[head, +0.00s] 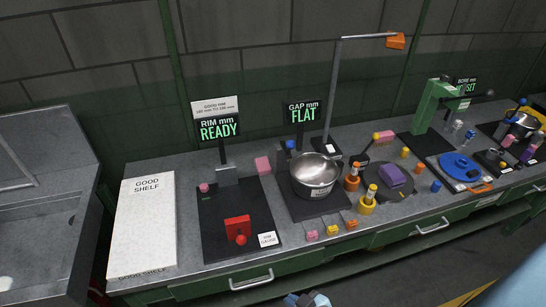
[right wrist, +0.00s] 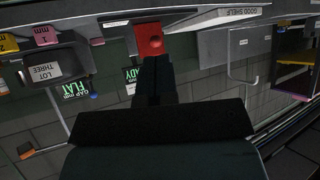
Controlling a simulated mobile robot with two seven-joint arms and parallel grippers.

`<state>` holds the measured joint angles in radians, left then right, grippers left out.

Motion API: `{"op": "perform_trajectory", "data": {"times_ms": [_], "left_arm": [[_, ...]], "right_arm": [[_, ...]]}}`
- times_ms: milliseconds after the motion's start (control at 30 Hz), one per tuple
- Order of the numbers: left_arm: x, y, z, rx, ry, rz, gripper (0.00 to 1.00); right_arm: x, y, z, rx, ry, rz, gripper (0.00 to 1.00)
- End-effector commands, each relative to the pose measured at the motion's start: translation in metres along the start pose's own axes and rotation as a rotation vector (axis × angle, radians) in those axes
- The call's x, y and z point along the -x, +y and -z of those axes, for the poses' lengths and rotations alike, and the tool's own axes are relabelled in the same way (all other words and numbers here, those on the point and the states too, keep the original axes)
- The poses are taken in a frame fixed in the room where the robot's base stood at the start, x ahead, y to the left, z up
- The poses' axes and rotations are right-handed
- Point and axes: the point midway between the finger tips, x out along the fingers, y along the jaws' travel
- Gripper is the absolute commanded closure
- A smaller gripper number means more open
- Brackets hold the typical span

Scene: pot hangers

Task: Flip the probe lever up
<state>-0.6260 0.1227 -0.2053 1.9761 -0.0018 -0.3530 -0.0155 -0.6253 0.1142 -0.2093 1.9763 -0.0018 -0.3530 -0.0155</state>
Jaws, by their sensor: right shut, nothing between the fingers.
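No lever is labelled as the probe lever. The gap station, with its sign reading GAP mm FLAT (head: 303,113), has a small blue knob (head: 291,145) behind a steel pot (head: 315,171) labelled on its front. The rim gauge holds a red block with a red ball knob (head: 240,239); the red block also shows in the right wrist view (right wrist: 150,40). My right gripper (head: 308,300) is at the bottom edge of the head view, in front of the bench. Its fingers (right wrist: 155,62) are shut and empty, pointing toward the red block. My left gripper is not in view.
A white GOOD SHELF board (head: 146,223) lies at the left of the bench. Pink, yellow and orange tags (head: 333,230) line the front edge. A tall post with an orange head (head: 395,41) rises behind the pot. A green press (head: 433,105) stands to the right.

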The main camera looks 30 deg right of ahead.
Motion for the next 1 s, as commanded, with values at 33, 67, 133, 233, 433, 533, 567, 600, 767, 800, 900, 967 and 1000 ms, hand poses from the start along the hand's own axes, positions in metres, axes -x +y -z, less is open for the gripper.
{"op": "perform_trajectory", "data": {"times_ms": [33,67,133,233,433,533,567,600,767,800,900,967,1000], "left_arm": [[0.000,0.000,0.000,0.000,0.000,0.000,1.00],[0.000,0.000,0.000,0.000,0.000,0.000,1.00],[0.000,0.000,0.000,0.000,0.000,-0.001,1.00],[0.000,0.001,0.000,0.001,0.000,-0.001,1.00],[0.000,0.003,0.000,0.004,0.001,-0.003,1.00],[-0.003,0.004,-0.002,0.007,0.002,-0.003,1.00],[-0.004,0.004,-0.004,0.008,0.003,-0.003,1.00],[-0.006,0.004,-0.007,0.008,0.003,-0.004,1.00],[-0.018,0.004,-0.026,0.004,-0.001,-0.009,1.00],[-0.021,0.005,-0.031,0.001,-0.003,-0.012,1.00],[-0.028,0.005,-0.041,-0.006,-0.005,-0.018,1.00],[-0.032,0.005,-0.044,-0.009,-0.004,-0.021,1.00],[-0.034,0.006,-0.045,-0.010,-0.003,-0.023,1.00]], "right_arm": [[0.000,0.000,0.000,0.001,0.000,0.000,1.00],[0.000,0.001,0.000,0.001,0.000,0.000,1.00],[0.000,0.001,0.000,0.002,0.000,-0.001,1.00],[0.001,0.003,-0.001,0.008,-0.002,-0.002,1.00],[0.002,0.006,-0.004,0.015,-0.006,-0.005,1.00],[-0.008,0.014,-0.002,0.123,0.002,-0.013,1.00],[-0.013,0.020,-0.001,0.197,0.006,-0.020,1.00],[-0.023,0.031,0.002,0.330,0.012,-0.035,1.00],[-0.073,0.106,0.034,1.176,0.022,-0.179,1.00],[-0.085,0.130,0.048,1.422,0.010,-0.237,1.00],[-0.107,0.188,0.089,2.002,-0.061,-0.404,1.00],[-0.114,0.220,0.116,2.306,-0.134,-0.511,1.00],[-0.116,0.238,0.133,2.483,-0.192,-0.578,1.00]]}}
